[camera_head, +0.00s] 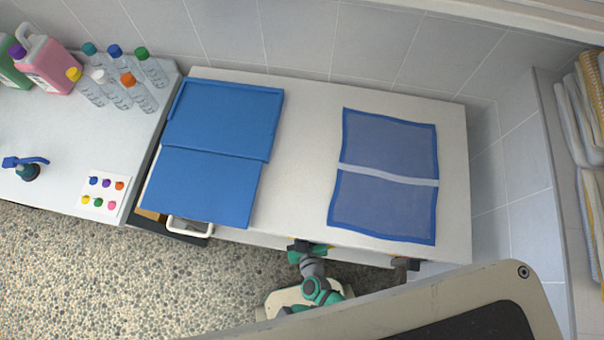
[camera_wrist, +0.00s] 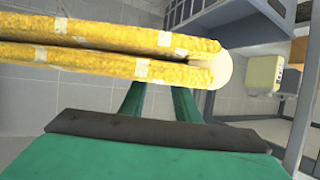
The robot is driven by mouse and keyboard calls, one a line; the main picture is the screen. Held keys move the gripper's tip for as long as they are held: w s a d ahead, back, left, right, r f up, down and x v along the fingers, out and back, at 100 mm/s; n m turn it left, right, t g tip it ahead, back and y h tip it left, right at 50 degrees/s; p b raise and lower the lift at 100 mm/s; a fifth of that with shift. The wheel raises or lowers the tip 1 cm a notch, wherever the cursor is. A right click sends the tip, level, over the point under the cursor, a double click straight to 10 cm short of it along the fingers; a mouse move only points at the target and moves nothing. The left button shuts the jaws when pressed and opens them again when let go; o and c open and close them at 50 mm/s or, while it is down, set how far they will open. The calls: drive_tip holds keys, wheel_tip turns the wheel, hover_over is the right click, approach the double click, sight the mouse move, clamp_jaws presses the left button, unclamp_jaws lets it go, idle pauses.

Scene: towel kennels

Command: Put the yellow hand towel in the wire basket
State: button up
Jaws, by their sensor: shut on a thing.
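The yellow hand towel (camera_wrist: 100,52) is folded in layers with pale patches. It crosses the upper left of the wrist view and ends in a rounded pale fold on the right. My gripper (camera_wrist: 158,90) is shut on the towel, whose layers hide the fingertips. In the head view my arm shows at the front edge of the counter, but I cannot make out the towel there. I cannot identify the wire basket in either view.
Several bottles (camera_head: 115,80) stand at left. Stacked towels (camera_head: 590,120) fill shelving at right. A cream box (camera_wrist: 265,75) shows in the wrist view.

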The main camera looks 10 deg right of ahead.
drive_tip(key=x, duration=0.4)
drive_tip(key=d+x, duration=0.1)
drive_tip(key=shift+w+f, duration=0.3)
drive_tip(key=shift+f, duration=0.05)
drive_tip(key=w+f, duration=0.4)
drive_tip(key=f, duration=0.4)
drive_tip(key=shift+w+d+f, duration=0.3)
drive_tip(key=shift+d+f, duration=0.1)
drive_tip(key=shift+f, duration=0.3)
drive_tip(key=o, duration=1.1)
